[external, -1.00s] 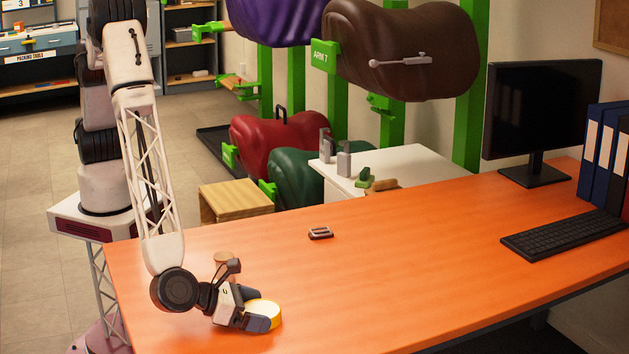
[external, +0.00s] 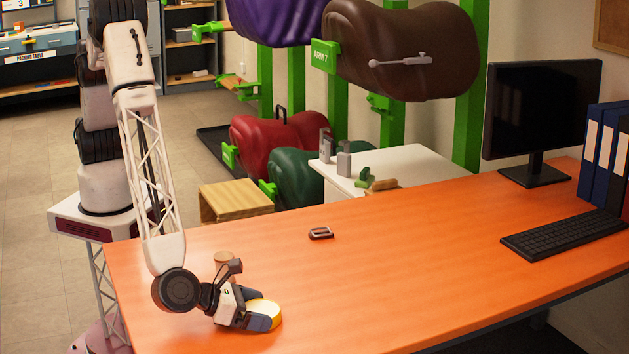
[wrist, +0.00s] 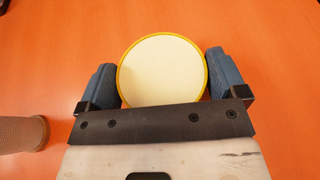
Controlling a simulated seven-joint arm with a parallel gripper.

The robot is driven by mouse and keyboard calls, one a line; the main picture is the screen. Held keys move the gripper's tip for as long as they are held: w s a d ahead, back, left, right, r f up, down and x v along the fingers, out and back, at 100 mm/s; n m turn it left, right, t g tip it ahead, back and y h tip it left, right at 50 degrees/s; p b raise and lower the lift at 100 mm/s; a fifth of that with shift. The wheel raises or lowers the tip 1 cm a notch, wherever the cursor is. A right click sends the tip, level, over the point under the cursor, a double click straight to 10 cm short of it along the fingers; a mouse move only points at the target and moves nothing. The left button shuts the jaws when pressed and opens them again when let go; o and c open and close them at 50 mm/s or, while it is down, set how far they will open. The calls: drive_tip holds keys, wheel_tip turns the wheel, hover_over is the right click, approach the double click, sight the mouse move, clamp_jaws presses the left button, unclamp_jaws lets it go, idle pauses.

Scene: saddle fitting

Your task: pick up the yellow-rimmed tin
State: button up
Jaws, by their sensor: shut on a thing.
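The yellow-rimmed tin (external: 265,308) is round with a pale cream top. It is at the near left part of the orange desk and looks to rest on it. In the wrist view the tin (wrist: 162,68) sits between the two blue fingers, its yellow rim against or very close to both. My gripper (external: 262,318) is shut on the tin, reaching in low from the left; it also shows in the wrist view (wrist: 162,80). The near edge of the tin is hidden behind the dark gripper plate in the wrist view.
A tan cylindrical thing (external: 224,262) stands just behind my gripper; it shows at the left of the wrist view (wrist: 22,133). A keyboard (external: 565,234) and monitor (external: 541,110) are at right. The desk's middle is clear.

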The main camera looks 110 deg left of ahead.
sight(256, 310)
drive_tip(key=shift+r, duration=0.1)
wheel_tip(256, 310, up, 10)
idle(0.8)
